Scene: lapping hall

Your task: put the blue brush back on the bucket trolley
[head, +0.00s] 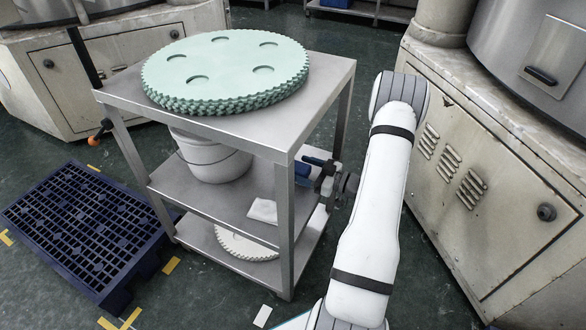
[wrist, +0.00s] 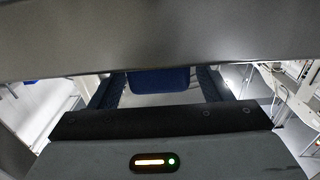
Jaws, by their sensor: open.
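The bucket trolley (head: 325,75) is a grey metal cart with three levels. A white bucket (head: 212,160) stands on its middle shelf. The blue brush (head: 302,170) shows as a small blue block at the right side of the middle level, partly hidden by a trolley post and my gripper. In the wrist view the blue brush (wrist: 160,79) lies between the two dark fingers, with gaps on both sides. My gripper (head: 314,172) is open and reaches in from the right under the top shelf. Whether the brush rests on the shelf cannot be told.
Green toothed discs (head: 225,70) lie stacked on the trolley top. A white cloth (head: 263,210) lies on the middle shelf and a pale toothed disc (head: 245,243) on the bottom one. A blue pallet (head: 80,225) is at left. A beige machine (head: 490,170) stands close at right.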

